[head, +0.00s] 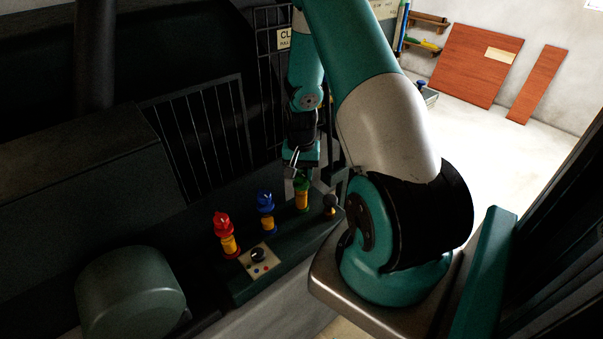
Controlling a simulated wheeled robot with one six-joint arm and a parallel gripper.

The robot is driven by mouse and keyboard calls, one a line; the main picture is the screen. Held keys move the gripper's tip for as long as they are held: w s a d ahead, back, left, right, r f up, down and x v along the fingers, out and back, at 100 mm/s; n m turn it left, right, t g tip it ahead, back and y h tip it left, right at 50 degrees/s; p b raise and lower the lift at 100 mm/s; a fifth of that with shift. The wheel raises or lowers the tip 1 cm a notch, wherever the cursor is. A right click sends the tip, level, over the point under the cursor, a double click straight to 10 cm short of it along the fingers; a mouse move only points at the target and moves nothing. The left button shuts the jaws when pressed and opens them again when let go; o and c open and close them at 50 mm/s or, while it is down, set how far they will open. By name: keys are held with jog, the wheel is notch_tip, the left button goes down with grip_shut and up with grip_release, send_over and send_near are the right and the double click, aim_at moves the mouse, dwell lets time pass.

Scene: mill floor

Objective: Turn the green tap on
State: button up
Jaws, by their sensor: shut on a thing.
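The green tap (302,194) stands on the dark ledge, third in a row after a red tap (224,229) and a blue tap (266,207). It has a yellow body, and its green top is partly hidden by my gripper. My gripper (301,171) reaches down from above, directly over the green tap, with its fingers shut on the tap's top. The exact turn of the green handle is too small to tell.
A control box (259,260) with a black knob sits in front of the taps. A small black-topped fitting (330,204) stands close right of the green tap. A dark barred guard (205,130) rises behind. Open pale floor lies at right.

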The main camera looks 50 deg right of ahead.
aim_at(301, 174)
jog(key=o, duration=0.9)
notch_tip(301, 174, up, 18)
jog(key=b, duration=0.2)
jog(key=shift+f+b, duration=0.25)
jog(key=shift+b, duration=0.15)
